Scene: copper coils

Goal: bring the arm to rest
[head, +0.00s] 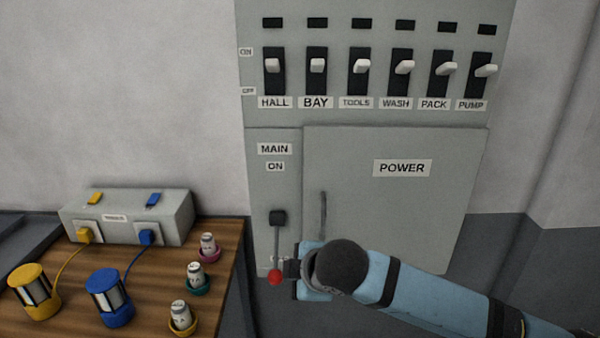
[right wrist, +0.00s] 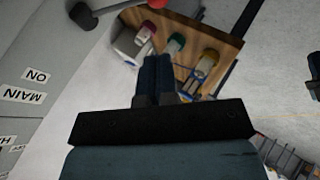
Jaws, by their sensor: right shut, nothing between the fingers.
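My right arm (head: 430,290) reaches in from the right in the head view, in front of the lower part of the grey power cabinet. Its gripper (head: 288,270) points left, close by the red knob of the main lever (head: 276,245). In the right wrist view the fingers of the gripper (right wrist: 155,58) are together with nothing between them. The red knob (right wrist: 157,3) shows beyond the fingertips there, apart from them in the picture. The lever hangs down from its black pivot; a label near its lower end is partly hidden. My left gripper is in neither view.
The cabinet door (head: 395,215) marked POWER is closed. A row of several switches (head: 361,68) is above it. At left, a wooden table (head: 225,265) carries a grey socket box (head: 125,215), a yellow lantern (head: 35,290), a blue lantern (head: 110,297) and small canisters in coloured holders.

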